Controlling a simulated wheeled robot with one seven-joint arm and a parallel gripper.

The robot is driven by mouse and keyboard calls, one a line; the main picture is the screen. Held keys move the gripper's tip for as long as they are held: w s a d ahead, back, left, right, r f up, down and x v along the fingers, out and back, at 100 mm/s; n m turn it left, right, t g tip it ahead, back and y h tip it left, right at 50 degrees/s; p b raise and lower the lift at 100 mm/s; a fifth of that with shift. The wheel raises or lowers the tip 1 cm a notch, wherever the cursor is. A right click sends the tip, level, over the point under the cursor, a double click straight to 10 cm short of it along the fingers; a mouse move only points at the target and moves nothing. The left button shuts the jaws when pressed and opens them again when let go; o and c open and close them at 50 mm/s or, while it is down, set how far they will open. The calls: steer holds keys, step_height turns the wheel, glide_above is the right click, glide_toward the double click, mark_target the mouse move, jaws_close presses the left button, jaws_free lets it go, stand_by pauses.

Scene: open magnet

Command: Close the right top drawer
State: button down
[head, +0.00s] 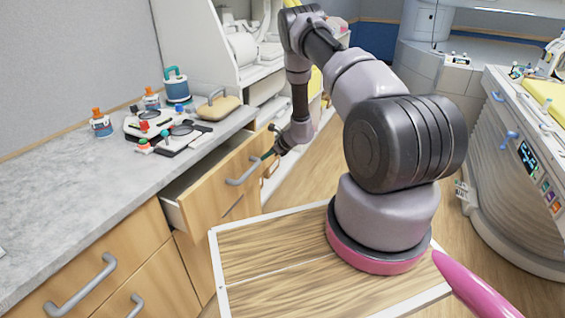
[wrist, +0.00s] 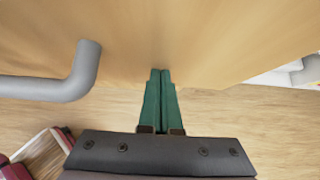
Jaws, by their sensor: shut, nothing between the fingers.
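The right top drawer (head: 212,193) is a light wood drawer under the grey counter, and it stands pulled out, with its white side wall showing at its left end. Its grey bar handle (head: 243,171) is on the front, and the handle also shows in the wrist view (wrist: 60,80) at left. My gripper (head: 265,156) is at the drawer front, just right of the handle. In the wrist view its green fingers (wrist: 160,76) are together, with nothing between them, and point at the wooden front (wrist: 200,40). I cannot tell if the tips touch it.
The counter (head: 85,190) holds bottles, a dark-and-white tray and a tan bag (head: 218,106). Closed drawers with grey handles (head: 82,285) are at lower left. White shelves stand behind. Wooden floor (head: 310,180) is open right of the drawer; a white console (head: 520,170) stands at right.

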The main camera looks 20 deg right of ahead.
steer(key=w+a, duration=0.7)
steer(key=shift+w+a, duration=0.15)
steer(key=shift+w, duration=0.05)
steer(key=shift+w+a+r, duration=0.1)
steer(key=shift+w+a, duration=0.15)
steer(key=shift+a+r, duration=0.1)
